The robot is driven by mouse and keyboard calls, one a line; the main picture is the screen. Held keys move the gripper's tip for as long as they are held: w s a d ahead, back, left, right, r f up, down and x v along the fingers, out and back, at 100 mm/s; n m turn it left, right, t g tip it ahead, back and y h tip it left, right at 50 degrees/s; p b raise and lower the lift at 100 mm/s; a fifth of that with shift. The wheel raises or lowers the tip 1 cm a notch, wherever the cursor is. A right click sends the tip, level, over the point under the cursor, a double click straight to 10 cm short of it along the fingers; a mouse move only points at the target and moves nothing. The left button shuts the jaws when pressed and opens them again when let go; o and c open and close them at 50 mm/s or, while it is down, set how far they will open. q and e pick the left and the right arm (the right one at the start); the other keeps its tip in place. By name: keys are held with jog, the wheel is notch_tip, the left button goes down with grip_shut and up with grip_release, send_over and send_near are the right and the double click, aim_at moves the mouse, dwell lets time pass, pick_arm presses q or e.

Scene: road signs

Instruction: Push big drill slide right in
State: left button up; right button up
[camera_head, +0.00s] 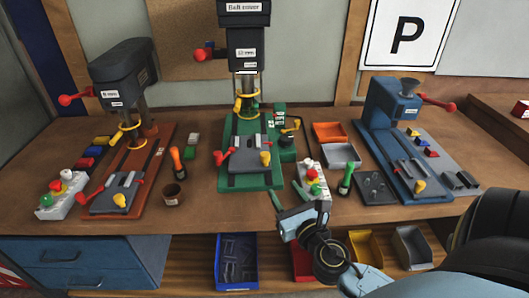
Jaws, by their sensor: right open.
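The big drill (245,40) stands at the back middle, a dark upright machine on a green base (252,182). Its grey slide (244,152) sits on this base below the drill head, with a red handle at its left and a yellow knob (265,158) at its right. My right gripper (304,208) is open at the table's front edge, in front and to the right of the green base. It is apart from the slide. It is close to a button box (309,172) with coloured knobs; whether they touch I cannot tell. My left gripper is not in view.
A smaller drill (122,85) on a red-brown base stands left, a blue machine (392,105) right. A cup (172,194), an orange-handled tool (177,160) and a green-handled tool (346,178) flank the green base. Orange (329,132) and grey (341,154) trays lie behind my gripper.

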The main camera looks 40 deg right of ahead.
aim_at(268, 158)
jog(key=w+d+p, duration=0.1)
jog(key=w, duration=0.3)
jog(key=w+d+r+n+y+p, duration=0.1)
jog(key=w, duration=0.4)
jog(key=w+d+y, duration=0.1)
jog(key=w+d, duration=0.1)
jog(key=w, duration=0.2)
jog(key=shift+w+d+r+p, duration=0.1)
jog(key=shift+w+r+p, duration=0.1)
jog(key=shift+r+p, duration=0.2)
grip_shut()
